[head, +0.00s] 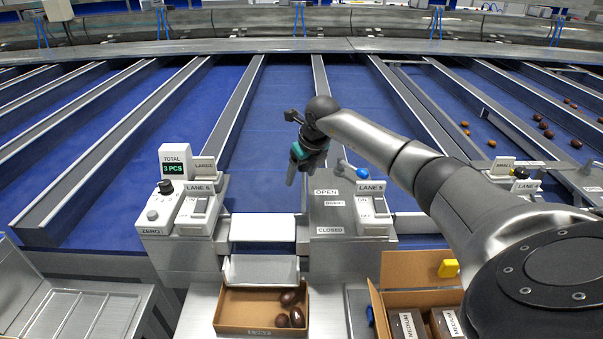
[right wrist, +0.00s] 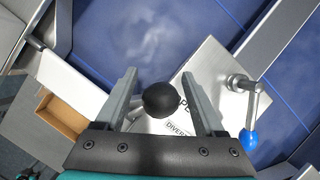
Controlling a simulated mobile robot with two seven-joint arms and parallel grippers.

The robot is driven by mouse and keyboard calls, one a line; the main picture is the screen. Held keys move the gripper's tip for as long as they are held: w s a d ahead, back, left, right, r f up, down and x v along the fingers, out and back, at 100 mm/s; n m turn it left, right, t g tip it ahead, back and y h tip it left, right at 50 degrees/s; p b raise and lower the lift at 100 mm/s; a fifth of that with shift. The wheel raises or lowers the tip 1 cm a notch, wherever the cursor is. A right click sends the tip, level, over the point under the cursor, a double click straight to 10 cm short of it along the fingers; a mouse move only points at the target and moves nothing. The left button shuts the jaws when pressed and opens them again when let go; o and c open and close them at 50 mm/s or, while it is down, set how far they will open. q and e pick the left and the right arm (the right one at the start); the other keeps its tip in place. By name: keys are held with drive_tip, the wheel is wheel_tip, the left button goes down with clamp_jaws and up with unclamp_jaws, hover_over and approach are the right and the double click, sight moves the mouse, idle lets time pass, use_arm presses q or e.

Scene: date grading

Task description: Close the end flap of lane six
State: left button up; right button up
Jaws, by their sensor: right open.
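My right gripper (head: 298,172) is open above the plate marked OPEN, DIVERT and CLOSED, right of the LANE 6 console (head: 199,205). In the right wrist view, a lever's black ball knob (right wrist: 160,100) shows between the two spread fingers (right wrist: 159,78), with no finger visibly touching it. My gripper hides this knob in the head view. The knob is near the OPEN end of the plate (head: 327,205). A pale flap (head: 262,227) lies at the end of lane six, above a metal chute (head: 261,270). My left gripper is not in view.
A second lever with a blue knob (head: 363,173) stands close on the right, by the LANE 5 console (head: 371,208). A carton (head: 233,320) with a few dates sits below the chute. The counter display (head: 175,163) reads 3 PCS. Long metal dividers separate the blue lanes.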

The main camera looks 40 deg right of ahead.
drive_tip(key=shift+c, duration=0.3)
clamp_jaws()
idle(0.3)
idle(0.8)
